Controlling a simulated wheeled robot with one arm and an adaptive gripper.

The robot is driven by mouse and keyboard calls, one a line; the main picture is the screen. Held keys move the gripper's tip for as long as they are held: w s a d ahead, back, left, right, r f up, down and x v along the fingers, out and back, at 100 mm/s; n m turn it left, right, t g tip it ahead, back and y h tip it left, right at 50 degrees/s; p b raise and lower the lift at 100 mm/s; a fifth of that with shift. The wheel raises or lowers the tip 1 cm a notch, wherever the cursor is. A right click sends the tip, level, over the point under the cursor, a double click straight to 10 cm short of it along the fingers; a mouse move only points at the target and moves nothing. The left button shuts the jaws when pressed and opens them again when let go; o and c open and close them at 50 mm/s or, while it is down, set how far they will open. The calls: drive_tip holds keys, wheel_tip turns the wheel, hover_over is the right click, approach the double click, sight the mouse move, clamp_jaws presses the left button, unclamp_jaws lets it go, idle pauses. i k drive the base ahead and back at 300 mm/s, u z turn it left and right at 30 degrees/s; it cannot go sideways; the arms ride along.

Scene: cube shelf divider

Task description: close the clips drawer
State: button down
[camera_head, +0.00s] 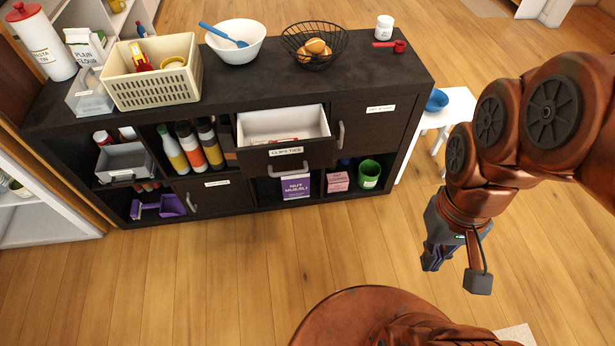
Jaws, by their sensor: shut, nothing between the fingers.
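The clips drawer (312,152) is pulled out of the dark cube shelf, in the upper row. Its label seems to read "CLIPS & TIES", with a handle under it. Its white inside (282,122) shows, with something reddish lying near the front. My gripper (432,262) hangs over the wood floor, to the right of the drawer and apart from it. Its fingers point down and are shut and empty.
On the shelf top (265,92) stand a cream basket (150,90), a white bowl (235,45) and a wire basket (297,52). A labelled door (372,118) is right of the drawer. A white stool (455,107) holds a blue bowl (437,100). The floor before the shelf is clear.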

sight(314, 147)
drive_tip(key=k, duration=0.55)
drive_tip(key=u, duration=2.15)
drive_tip(key=i, duration=0.5)
drive_tip(key=z, duration=0.05)
